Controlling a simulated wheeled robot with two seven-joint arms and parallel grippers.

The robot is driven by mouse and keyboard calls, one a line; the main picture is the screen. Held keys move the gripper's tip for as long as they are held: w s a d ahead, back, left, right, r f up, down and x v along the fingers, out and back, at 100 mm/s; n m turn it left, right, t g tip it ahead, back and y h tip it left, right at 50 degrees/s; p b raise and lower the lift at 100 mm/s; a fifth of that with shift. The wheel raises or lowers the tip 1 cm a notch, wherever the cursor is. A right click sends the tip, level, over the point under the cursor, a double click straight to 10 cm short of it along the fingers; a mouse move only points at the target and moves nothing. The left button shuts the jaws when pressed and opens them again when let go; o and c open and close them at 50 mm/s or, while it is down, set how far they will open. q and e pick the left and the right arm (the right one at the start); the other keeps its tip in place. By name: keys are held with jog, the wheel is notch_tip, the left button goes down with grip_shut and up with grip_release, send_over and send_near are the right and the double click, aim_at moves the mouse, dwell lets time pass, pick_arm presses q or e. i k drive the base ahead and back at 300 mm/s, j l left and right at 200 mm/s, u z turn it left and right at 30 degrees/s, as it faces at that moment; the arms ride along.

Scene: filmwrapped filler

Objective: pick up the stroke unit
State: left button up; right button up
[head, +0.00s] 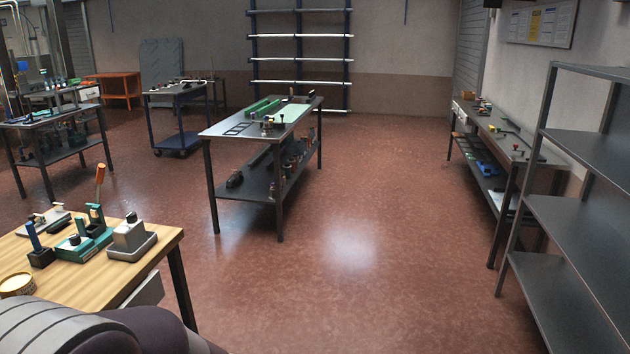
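I cannot tell which object is the stroke unit; nothing in view is marked as such. Candidates stand on the wooden-topped table (160,252) at the lower left. There I see a grey block-like device (130,238) on a grey base, a teal device (84,244) with a dark knob, a small dark block (40,256) with a blue upright handle, and an orange-handled tool (99,184). Neither of my grippers is in view. A part of my own body covers the bottom left corner and hides the table's near side.
A metal two-level table (222,128) with green and dark parts stands mid-room. A long bench (520,150) and a grey shelf rack (575,213) line the right. A blue cart (180,142) stands at the back left. The red floor (370,240) between them is clear.

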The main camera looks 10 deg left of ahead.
aim_at(127, 238)
jog(key=i+u, duration=0.1)
jog(key=i, duration=0.45)
jog(key=i+j+u, duration=0.1)
jog(key=i, duration=0.5)
jog(key=i+u, duration=0.15)
jog(key=i, duration=0.4)
jog(key=i+l+u, duration=0.1)
jog(key=i, duration=0.45)
jog(key=i+l+u, duration=0.1)
jog(key=i, duration=0.45)
jog(key=i+l+u, duration=0.1)
jog(key=i, duration=0.45)
jog(key=i+l+u, duration=0.1)
jog(key=i+l, duration=0.2)
jog(key=i, duration=0.25)
jog(key=i+u, duration=0.2)
jog(key=u, duration=0.3)
jog(key=i+l+u, duration=0.1)
jog(key=u, duration=0.35)
jog(key=i+l+u, duration=0.15)
jog(key=u, duration=0.35)
jog(key=i+l+u, duration=0.2)
jog(key=u, duration=0.25)
jog(key=i+l+u, duration=0.1)
jog(key=l+u, duration=0.2)
jog(key=u, duration=0.2)
jog(key=l+u, duration=0.25)
jog(key=u, duration=1.1)
